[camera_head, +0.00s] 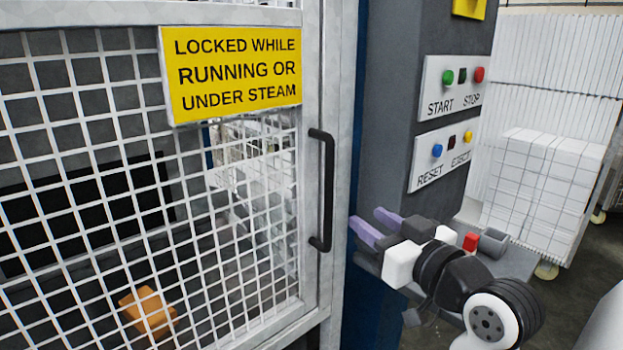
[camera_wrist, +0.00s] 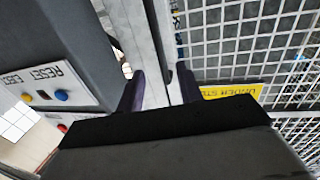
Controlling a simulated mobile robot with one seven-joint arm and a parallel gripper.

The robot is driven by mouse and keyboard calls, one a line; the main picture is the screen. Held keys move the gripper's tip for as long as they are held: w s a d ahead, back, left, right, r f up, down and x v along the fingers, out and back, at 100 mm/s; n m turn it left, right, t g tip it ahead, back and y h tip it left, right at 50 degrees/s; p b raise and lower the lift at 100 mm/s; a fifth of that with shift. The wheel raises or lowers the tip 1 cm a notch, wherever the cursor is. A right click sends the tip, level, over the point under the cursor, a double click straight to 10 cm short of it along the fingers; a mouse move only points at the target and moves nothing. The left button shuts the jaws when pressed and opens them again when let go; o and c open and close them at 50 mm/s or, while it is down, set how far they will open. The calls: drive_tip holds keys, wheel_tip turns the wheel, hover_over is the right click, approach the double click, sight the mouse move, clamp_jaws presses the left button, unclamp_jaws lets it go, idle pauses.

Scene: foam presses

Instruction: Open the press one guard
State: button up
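The guard is a white wire-mesh door (camera_head: 311,90) on the left in the head view, and it appears closed. Its black vertical bar handle (camera_head: 328,190) is on the door's right edge. A yellow sign (camera_head: 232,72) on the mesh reads "LOCKED WHILE RUNNING OR UNDER STEAM". My gripper (camera_head: 371,222) is open and empty, with its two purple fingers apart, just right of the handle's lower half and not around it. In the wrist view, my gripper (camera_wrist: 160,88) shows its fingers spread before the door's edge, with the upside-down sign (camera_wrist: 232,91) to the right.
A dark grey panel right of the door carries START/STOP (camera_head: 455,88) and RESET/EJECT (camera_head: 443,150) button plates. A small grey shelf (camera_head: 515,262) sits below, close to my gripper. A rack of white blocks (camera_head: 545,180) stands at right. An orange object (camera_head: 148,312) lies behind the mesh.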

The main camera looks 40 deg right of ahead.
sight(331, 191)
drive_tip(key=w+p, duration=0.1)
drive_tip(key=w, duration=0.3)
drive_tip(key=w+d+p, duration=0.1)
drive_tip(key=w, duration=0.3)
drive_tip(key=w+p, duration=0.2)
drive_tip(key=w, duration=0.2)
drive_tip(key=shift+w+d, duration=0.2)
drive_tip(key=shift+d, duration=0.15)
drive_tip(key=shift+w+d, duration=0.1)
drive_tip(key=shift+w, duration=0.55)
drive_tip(key=shift+c, duration=0.5)
clamp_jaws()
